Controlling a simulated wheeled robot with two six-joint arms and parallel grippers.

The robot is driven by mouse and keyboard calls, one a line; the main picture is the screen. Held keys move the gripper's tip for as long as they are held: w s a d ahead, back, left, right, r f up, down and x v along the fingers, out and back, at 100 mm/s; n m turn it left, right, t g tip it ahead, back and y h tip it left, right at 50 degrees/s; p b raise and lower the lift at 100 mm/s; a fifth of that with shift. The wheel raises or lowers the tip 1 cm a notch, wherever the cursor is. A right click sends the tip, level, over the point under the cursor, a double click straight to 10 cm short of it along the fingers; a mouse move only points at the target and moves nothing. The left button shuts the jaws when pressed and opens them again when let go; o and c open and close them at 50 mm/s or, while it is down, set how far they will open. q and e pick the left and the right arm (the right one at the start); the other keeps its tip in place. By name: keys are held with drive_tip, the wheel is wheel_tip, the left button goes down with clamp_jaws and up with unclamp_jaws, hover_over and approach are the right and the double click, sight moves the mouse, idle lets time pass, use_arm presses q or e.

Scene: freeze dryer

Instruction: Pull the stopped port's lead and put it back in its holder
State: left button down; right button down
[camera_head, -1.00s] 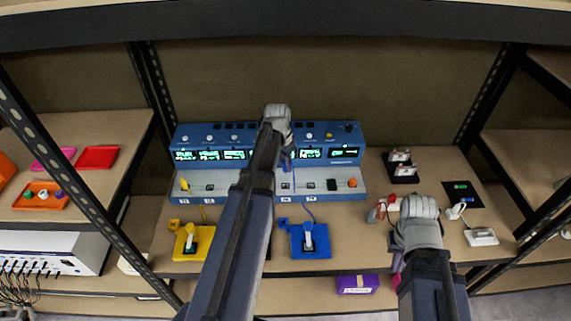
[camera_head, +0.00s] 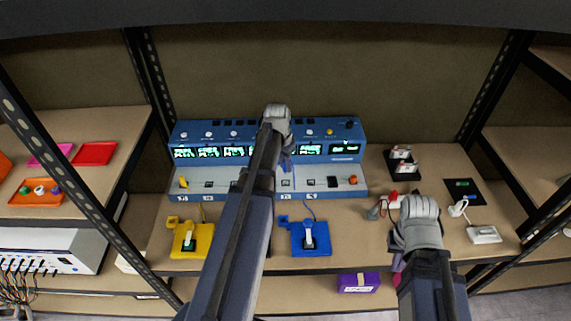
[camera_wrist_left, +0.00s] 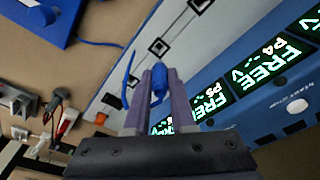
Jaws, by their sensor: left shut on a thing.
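My left gripper (camera_head: 287,160) is over the blue port unit (camera_head: 345,158), in front of its row of ports. In the left wrist view its fingers (camera_wrist_left: 158,82) are shut on the blue lead's plug (camera_wrist_left: 157,80), close to the white port strip (camera_wrist_left: 172,28). Whether the plug tip is clear of a port cannot be told. The blue lead's cable (camera_wrist_left: 127,75) hangs beside the fingers. The blue holder (camera_head: 322,250) and the yellow holder (camera_head: 204,248) stand in front of the unit. My right gripper (camera_head: 397,210) is low at the right; its fingertips are unclear.
A yellow plug (camera_head: 183,182) sits at the strip's left end and an orange knob (camera_head: 353,180) at its right. Wrist-view screens read FREE (camera_wrist_left: 280,62). A black rack (camera_head: 402,168) and a white device (camera_head: 484,234) stand at the right. A purple box (camera_head: 358,283) is below.

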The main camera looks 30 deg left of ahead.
use_arm(q)
drive_tip(key=shift+f+b, duration=0.35)
drive_tip(key=shift+f, duration=0.4)
drive_tip(key=shift+r, duration=0.1)
use_arm(e)
drive_tip(key=shift+f, duration=0.6)
use_arm(q)
drive_tip(key=shift+s, duration=0.15)
drive_tip(key=s+d, duration=0.3)
drive_tip(key=s, duration=0.2)
drive_tip(key=shift+s, duration=0.35)
drive_tip(key=s+d, duration=0.3)
drive_tip(key=s, duration=0.3)
drive_tip(key=shift+w, duration=0.1)
